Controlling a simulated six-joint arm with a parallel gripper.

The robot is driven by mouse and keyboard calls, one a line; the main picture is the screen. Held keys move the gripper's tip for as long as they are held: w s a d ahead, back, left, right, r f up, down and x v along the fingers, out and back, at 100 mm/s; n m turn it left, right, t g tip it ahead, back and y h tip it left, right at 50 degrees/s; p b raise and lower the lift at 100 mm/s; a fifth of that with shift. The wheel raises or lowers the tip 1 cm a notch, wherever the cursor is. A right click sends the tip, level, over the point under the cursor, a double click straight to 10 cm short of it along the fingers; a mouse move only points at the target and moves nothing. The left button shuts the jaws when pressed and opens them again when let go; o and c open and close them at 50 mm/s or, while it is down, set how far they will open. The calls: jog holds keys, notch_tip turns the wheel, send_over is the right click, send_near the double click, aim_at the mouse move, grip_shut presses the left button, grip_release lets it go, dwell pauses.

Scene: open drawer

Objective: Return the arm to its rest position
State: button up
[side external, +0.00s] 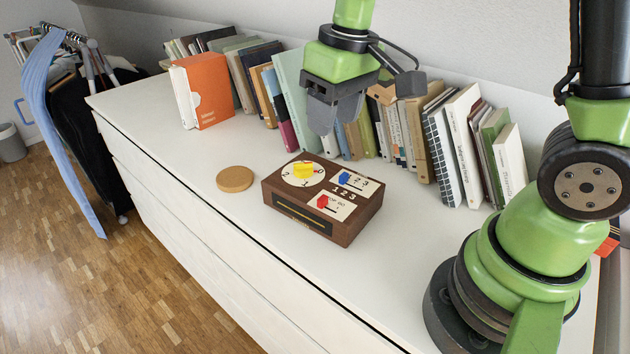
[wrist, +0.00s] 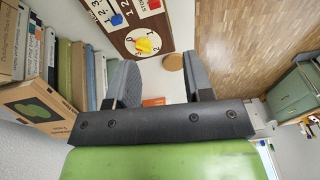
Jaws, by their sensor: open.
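My gripper (side external: 322,117) is raised above the back of the white dresser top, in front of the row of books, pointing down. In the wrist view my gripper (wrist: 160,85) shows its two grey fingers spread apart with nothing between them. A dark brown wooden box (side external: 325,222) sits on the dresser in front of and below my gripper. It carries a yellow knob on a round dial, a blue switch and a red switch. The box also shows at the top of the wrist view (wrist: 118,38). Its front drawer panel (side external: 302,215) appears closed.
A round cork coaster (side external: 235,179) lies left of the box. Books (side external: 405,125) line the wall behind, with an orange-and-white box file (side external: 203,90) at the left. The dresser top (side external: 160,130) is otherwise clear. A clothes rack (side external: 75,95) stands beyond its left end.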

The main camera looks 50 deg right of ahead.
jog(key=s+a+r+m+t+y, duration=0.1)
jog(key=s+r+m+t, duration=0.2)
jog(key=s+r, duration=0.6)
jog(key=s+t, duration=0.2)
jog(key=s, duration=0.2)
jog(key=shift+s+m+t+y, duration=0.15)
jog(key=shift+m+t+y, duration=0.15)
dwell(1.2)
